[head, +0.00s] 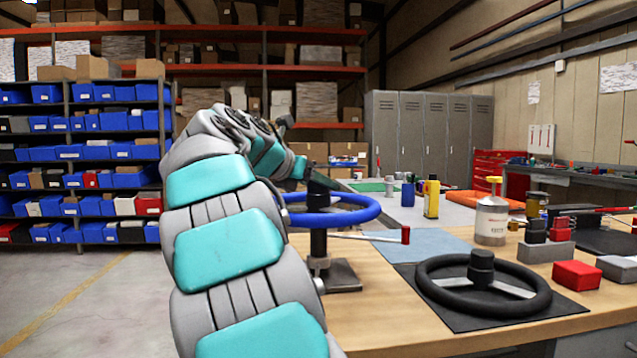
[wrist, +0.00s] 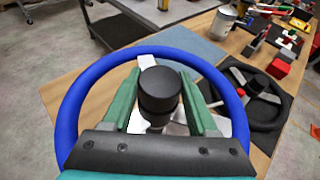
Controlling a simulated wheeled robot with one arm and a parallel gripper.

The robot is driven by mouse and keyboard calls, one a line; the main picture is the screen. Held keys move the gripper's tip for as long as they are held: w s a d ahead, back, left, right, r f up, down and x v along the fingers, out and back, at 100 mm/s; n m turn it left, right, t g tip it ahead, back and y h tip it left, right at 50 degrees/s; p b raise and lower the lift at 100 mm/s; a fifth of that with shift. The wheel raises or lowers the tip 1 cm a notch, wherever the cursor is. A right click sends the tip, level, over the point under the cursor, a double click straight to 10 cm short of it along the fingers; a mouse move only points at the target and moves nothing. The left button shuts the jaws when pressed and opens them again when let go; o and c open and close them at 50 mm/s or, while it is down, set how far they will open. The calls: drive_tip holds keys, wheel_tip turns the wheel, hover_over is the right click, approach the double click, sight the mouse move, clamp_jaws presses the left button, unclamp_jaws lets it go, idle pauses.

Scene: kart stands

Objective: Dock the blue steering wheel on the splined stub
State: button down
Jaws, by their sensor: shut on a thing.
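The blue steering wheel (head: 352,216) is level above a dark upright post (head: 318,242) on a grey base plate (head: 340,275) at the near left of the bench. My gripper (head: 308,172) reaches down to its black hub. In the wrist view, the blue rim (wrist: 68,110) circles the hub, and the green fingers of my gripper (wrist: 160,92) are shut on it from both sides. The hub lines up closely with the post in the head view. The splined stub is hidden, so I cannot tell whether the wheel is seated or just above it.
A black steering wheel (head: 430,285) lies on a dark mat (head: 560,310) to the right.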

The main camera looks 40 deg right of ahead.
drive_tip(key=shift+f, duration=0.25)
drive_tip(key=shift+c, duration=2.2)
unclamp_jaws()
drive_tip(key=shift+f, duration=0.1)
drive_tip(key=shift+a, duration=0.1)
drive_tip(key=v, duration=1)
drive_tip(key=shift+a, duration=0.4)
drive_tip(key=shift+s, duration=0.1)
